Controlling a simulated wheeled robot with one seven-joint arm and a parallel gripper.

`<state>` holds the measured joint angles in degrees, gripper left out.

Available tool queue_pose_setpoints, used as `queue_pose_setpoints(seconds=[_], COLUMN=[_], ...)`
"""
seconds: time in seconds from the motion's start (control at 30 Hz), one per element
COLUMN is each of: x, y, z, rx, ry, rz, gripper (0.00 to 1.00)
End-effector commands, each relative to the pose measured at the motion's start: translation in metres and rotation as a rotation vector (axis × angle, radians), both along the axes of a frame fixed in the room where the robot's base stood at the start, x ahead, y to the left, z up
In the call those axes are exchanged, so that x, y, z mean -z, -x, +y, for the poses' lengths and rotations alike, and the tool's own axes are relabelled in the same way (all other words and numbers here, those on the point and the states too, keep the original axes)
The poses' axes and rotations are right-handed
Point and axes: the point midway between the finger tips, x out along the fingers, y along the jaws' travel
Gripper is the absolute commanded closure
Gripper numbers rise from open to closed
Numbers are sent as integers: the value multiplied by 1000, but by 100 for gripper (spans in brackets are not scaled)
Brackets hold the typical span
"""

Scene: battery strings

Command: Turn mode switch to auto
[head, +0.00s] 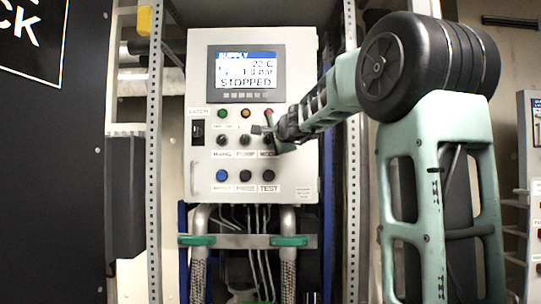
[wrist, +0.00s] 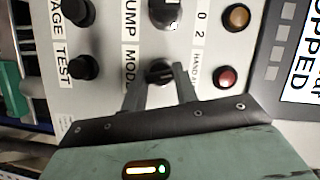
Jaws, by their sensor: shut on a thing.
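The mode switch is a black rotary knob (wrist: 160,71) on the light grey panel, beside the label MODE and a partly covered label starting HAND. In the head view the MODE label (head: 268,154) shows at the right end of the middle row, with my gripper (head: 274,136) over the knob. In the wrist view my gripper (wrist: 159,84) has its two dark fingers on either side of the knob, closed on it. The fingers hide part of the labels, and I cannot tell the knob's exact position.
The display (head: 246,72) reads STOPPED. Green, amber (head: 245,114) and red lamps sit above the knobs. The PUMP knob (wrist: 166,14) is close beside. A blue button (head: 221,175) and black TEST button (head: 269,175) are below. Perforated posts (head: 154,150) flank the cabinet.

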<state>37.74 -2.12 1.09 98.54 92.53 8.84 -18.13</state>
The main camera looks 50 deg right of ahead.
Motion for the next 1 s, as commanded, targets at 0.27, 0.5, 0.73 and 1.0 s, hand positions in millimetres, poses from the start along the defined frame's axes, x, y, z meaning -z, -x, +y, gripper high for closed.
queue_pose_setpoints(seconds=[0.27,0.5,0.73,1.0], x=[13,14,14,12], y=[0,0,-1,-1], z=[0,0,0,0], rx=[-1,-2,0,0], ry=[-169,-317,-458,-595], rz=[-202,-374,-537,-696], gripper=[94,94,94,94])
